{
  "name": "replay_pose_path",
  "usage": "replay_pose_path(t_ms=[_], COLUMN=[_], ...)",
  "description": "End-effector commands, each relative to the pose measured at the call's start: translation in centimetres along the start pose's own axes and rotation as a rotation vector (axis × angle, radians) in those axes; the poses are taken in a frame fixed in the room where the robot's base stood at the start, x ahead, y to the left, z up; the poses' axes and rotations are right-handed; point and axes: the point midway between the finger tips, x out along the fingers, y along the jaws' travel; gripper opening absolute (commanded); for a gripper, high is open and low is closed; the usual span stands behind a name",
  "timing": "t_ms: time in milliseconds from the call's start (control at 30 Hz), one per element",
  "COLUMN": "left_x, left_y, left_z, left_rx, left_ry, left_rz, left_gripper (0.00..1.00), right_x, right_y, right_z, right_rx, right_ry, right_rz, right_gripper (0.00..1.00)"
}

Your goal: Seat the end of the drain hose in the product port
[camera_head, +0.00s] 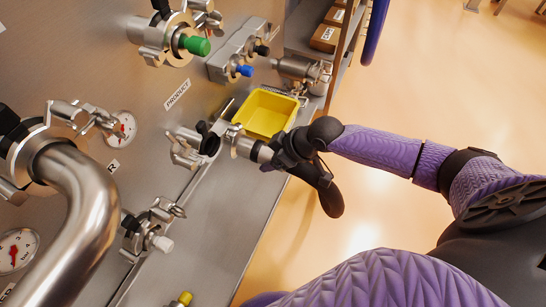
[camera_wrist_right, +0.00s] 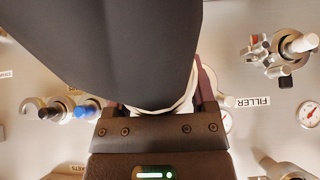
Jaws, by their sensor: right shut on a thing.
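The product port (camera_head: 207,140) projects from the steel panel below the PRODUCT label (camera_head: 177,94), with an open-looking metal clamp beside it. My right gripper (camera_head: 284,152) is shut on the drain hose. The hose's metal end (camera_head: 243,146) points left at the port, very close to it; I cannot tell whether they touch. The black hose (camera_head: 330,197) bends down from the gripper. In the right wrist view the dark hose (camera_wrist_right: 115,45) fills the upper middle between my fingers (camera_wrist_right: 160,108) and hides the port. My left gripper is not in view.
A yellow bin (camera_head: 265,112) stands just behind the hose end. A green-capped fitting (camera_head: 195,45) and a blue-capped one (camera_head: 244,71) are above. A thick steel pipe (camera_head: 80,215) and a lower clamp fitting (camera_head: 150,235) are left. Open floor lies right.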

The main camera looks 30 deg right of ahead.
Motion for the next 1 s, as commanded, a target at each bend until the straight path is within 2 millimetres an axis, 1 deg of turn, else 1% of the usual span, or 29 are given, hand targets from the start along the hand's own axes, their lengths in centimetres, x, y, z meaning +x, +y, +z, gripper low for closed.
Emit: replay_pose_path(t_ms=[367, 433, 567, 767, 933, 1000], left_x=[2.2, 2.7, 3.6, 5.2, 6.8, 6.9], left_y=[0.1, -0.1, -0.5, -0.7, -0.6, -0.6], left_z=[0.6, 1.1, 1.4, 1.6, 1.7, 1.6], left_rx=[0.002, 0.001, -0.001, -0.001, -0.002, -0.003], left_ry=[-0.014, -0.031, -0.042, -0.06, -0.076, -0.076], left_rz=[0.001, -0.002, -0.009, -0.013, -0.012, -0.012], left_gripper=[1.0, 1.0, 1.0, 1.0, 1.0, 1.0], right_x=[2.5, 3.0, 3.9, 5.4, 6.5, 6.9], right_y=[0.0, 0.0, 0.0, 0.0, 0.0, 0.0], right_z=[-2.5, -2.9, -3.9, -5.3, -6.5, -5.9], right_rx=[-0.001, 0.0, -0.001, 0.001, -0.001, 0.001], right_ry=[0.011, 0.009, 0.01, 0.01, 0.009, 0.006], right_rz=[0.0, 0.0, 0.001, 0.0, 0.0, -0.001], right_gripper=[0.0, 0.0, 0.0, 0.0, 0.0, 0.0])
